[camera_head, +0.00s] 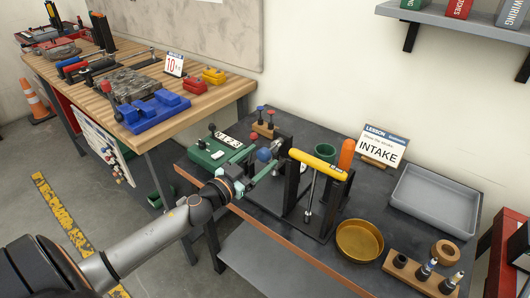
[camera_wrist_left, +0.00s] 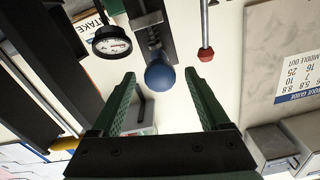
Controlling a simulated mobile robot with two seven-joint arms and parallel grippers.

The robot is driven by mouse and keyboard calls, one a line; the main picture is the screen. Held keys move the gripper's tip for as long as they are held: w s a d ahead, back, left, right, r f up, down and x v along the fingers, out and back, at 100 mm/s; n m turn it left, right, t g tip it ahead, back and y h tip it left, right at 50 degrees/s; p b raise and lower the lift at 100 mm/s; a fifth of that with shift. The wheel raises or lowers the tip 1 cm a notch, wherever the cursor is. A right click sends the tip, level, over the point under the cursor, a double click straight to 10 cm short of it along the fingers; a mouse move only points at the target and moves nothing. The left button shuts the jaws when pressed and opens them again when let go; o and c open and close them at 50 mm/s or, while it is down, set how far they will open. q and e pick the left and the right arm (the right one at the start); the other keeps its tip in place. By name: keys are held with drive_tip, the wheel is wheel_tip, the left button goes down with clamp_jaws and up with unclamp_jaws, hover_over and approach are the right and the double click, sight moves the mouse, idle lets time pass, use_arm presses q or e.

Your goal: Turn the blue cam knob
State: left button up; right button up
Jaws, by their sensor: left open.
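The blue cam knob (camera_head: 264,154) is a small round ball on the dark fixture on the workbench. In the left wrist view the knob (camera_wrist_left: 160,77) sits on the end of a dark rod or lever, centred between my fingertips. My left gripper (camera_head: 260,169) reaches in from the left and is right at the knob in the head view. In the left wrist view its green fingers (camera_wrist_left: 160,90) are open on either side of the knob, with gaps to both; I cannot tell how far the tips are from it in depth. My right gripper is not in view.
A yellow-handled press (camera_head: 318,165) stands just right of the knob. A green box (camera_head: 215,152) is to its left. A dial gauge (camera_wrist_left: 112,42) and a red-tipped rod (camera_wrist_left: 206,54) flank the knob. A brass bowl (camera_head: 359,240) and grey tray (camera_head: 437,203) lie further right.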

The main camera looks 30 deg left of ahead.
use_arm(q)
drive_tip(key=shift+w+d, duration=0.1)
drive_tip(key=shift+w, duration=1.25)
drive_tip(key=shift+c, duration=0.2)
clamp_jaws()
